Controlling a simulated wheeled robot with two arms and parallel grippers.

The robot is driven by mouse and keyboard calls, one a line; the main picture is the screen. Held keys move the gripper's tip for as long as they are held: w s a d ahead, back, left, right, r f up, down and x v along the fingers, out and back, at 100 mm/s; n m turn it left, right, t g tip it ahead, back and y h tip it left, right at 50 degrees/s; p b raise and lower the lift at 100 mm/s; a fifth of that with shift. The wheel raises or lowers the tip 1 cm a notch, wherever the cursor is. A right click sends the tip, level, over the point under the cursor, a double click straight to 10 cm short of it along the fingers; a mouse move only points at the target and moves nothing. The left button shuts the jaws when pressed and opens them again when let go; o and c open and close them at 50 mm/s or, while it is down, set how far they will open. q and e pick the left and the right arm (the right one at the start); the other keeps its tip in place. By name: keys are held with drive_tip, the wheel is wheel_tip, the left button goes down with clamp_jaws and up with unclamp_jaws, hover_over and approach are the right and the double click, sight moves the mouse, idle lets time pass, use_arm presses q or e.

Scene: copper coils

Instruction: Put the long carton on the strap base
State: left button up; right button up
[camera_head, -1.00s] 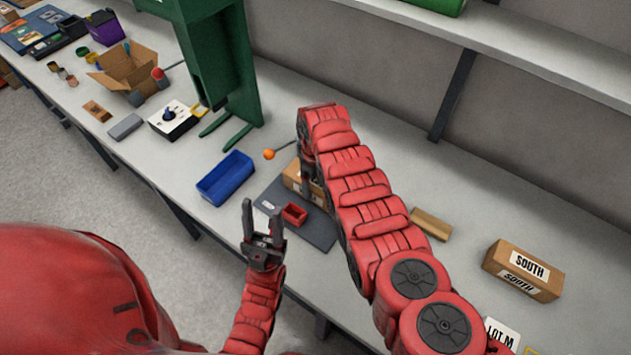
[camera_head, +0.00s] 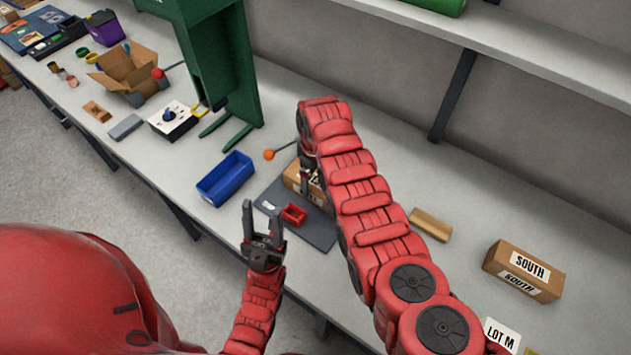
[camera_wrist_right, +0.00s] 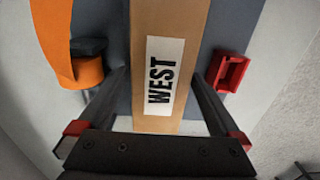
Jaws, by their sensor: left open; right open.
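A long brown carton with a white WEST label (camera_wrist_right: 145,30) lies between the fingers of my right gripper (camera_wrist_right: 160,78) in the right wrist view. The fingers are open, one on each side; I cannot tell whether they touch it. In the head view this carton (camera_head: 291,177) lies on a dark grey flat base (camera_head: 322,234), partly hidden by my right arm. The base also shows in the right wrist view (camera_wrist_right: 118,40). My left gripper (camera_head: 262,214) is open and empty in front of the base's near edge.
A small red tray (camera_head: 294,214) sits on the base beside the carton. A blue bin (camera_head: 226,178) stands left. An orange ball (camera_head: 268,154) on a rod is close by.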

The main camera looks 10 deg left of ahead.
sight(315, 179)
wheel_tip(315, 179, up, 6)
drive_tip(key=shift+b, duration=1.15)
wheel_tip(315, 179, up, 4)
drive_tip(key=shift+f+p, duration=0.25)
drive_tip(key=shift+p, duration=0.75)
drive_tip(key=shift+s+r, duration=0.1)
drive_tip(key=shift+r, duration=0.2)
